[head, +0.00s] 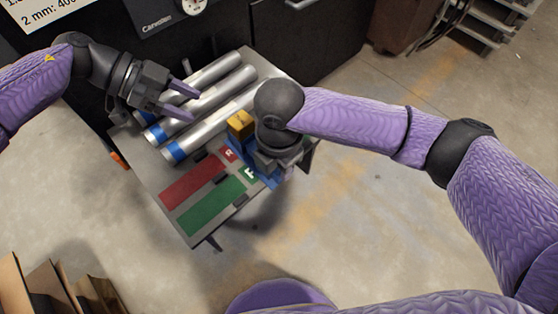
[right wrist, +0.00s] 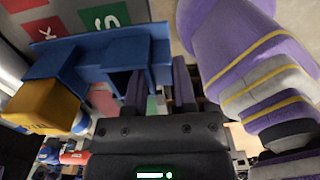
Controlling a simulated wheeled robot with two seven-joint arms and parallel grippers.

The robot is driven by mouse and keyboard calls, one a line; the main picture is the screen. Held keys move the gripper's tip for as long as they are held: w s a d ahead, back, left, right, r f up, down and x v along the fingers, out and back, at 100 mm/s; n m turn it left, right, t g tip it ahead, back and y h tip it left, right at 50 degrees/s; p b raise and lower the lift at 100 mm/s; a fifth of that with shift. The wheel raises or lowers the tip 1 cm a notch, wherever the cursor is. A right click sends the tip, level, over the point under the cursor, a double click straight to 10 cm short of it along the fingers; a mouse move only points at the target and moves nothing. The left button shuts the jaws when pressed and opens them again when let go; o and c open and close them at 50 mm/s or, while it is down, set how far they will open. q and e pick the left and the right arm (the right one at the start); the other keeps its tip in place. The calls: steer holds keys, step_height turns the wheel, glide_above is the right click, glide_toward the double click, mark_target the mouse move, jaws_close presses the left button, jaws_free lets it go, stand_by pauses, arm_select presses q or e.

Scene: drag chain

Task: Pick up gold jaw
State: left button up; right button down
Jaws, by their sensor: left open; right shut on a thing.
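The gold jaw (head: 240,124) is a yellow-gold block beside my right gripper in the head view. In the right wrist view the gold jaw (right wrist: 42,105) sits at the left against a blue holder (right wrist: 95,55), outside my fingers. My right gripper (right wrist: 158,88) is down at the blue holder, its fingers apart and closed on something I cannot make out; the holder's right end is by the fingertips. In the head view my right wrist hides the fingers. My left gripper (head: 186,103) is open and empty above the silver cylinders.
Several silver cylinders (head: 215,100) with blue ends lie across the table. A red panel (head: 195,182) and a green panel (head: 212,204) lie on its near part. A dark machine (head: 300,45) stands behind. Cardboard (head: 50,290) is at the lower left. Floor to the right is open.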

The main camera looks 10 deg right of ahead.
arm_select(q)
steer(key=shift+o, duration=1.2)
steer(key=shift+s+d+m, duration=0.1)
steer(key=shift+d+m, duration=0.15)
steer(key=shift+m, duration=0.05)
steer(key=shift+o, duration=0.8)
steer(key=d+m+h, duration=0.1)
steer(key=s+d+m+h, duration=0.1)
steer(key=m, duration=0.1)
steer(key=d+m, duration=0.1)
steer(key=m, duration=0.1)
steer(key=shift+s+d+f+h, duration=0.15)
steer(key=shift+s+d+h, duration=0.05)
steer(key=shift+d+h, duration=0.2)
steer(key=m+t+h, duration=0.2)
steer(key=m+t, duration=1)
steer(key=m, duration=0.9)
glide_toward(232, 129)
steer(key=shift+s+d+r, duration=0.1)
steer(key=shift+d+r, duration=0.1)
steer(key=shift+d, duration=0.2)
steer(key=shift+f, duration=0.15)
steer(key=x, duration=1.1)
steer(key=shift+w, duration=0.4)
